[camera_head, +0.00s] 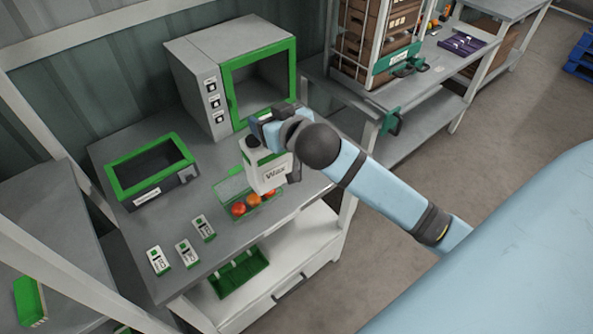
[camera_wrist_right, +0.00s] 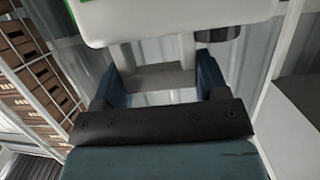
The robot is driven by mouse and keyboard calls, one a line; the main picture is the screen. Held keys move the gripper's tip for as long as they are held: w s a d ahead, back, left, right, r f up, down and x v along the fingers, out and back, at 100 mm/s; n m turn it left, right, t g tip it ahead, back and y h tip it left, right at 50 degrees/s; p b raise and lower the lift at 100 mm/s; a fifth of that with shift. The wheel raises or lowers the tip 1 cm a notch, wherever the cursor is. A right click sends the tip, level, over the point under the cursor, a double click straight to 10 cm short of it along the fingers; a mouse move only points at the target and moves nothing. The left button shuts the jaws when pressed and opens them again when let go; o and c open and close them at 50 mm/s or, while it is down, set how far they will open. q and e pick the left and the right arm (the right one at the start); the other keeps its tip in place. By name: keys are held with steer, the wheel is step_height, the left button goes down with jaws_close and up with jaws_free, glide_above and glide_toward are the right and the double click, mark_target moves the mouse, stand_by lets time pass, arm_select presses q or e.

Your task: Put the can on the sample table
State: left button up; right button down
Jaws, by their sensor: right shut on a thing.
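The can (camera_head: 266,172) is a white container with a dark cap and a label reading "Wax". My right gripper (camera_head: 268,128) is shut on it near its top and holds it over the grey table (camera_head: 215,247). In the right wrist view, the can's white body (camera_wrist_right: 180,18) fills the top, with the right gripper's blue fingers (camera_wrist_right: 160,85) at its handle. I cannot tell whether the can's base touches anything below. My left gripper is not in view.
A clear green-edged tray (camera_head: 228,188) with red tomatoes lies just below the can. A green-framed cabinet (camera_head: 230,75) stands behind, a green-topped box (camera_head: 152,170) at left. Several small labelled blocks (camera_head: 187,253) lie in front. A shelf with crates (camera_head: 375,40) stands at back right.

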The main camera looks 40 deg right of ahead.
steer(key=w+d+r+n+y+b, duration=0.1)
steer(key=w+d+r, duration=0.25)
steer(key=d, duration=0.25)
steer(key=w+d+r+b, duration=0.1)
steer(key=w+d+r, duration=0.2)
steer(key=d+r, duration=0.25)
arm_select(q)
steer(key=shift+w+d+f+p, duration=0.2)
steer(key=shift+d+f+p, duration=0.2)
steer(key=shift+p, duration=0.25)
arm_select(e)
step_height(320, 180, down, 21)
steer(key=shift+s+d, duration=0.2)
steer(key=shift+s, duration=0.05)
steer(key=shift+c, duration=0.8)
jaws_free()
steer(key=shift+f, duration=0.15)
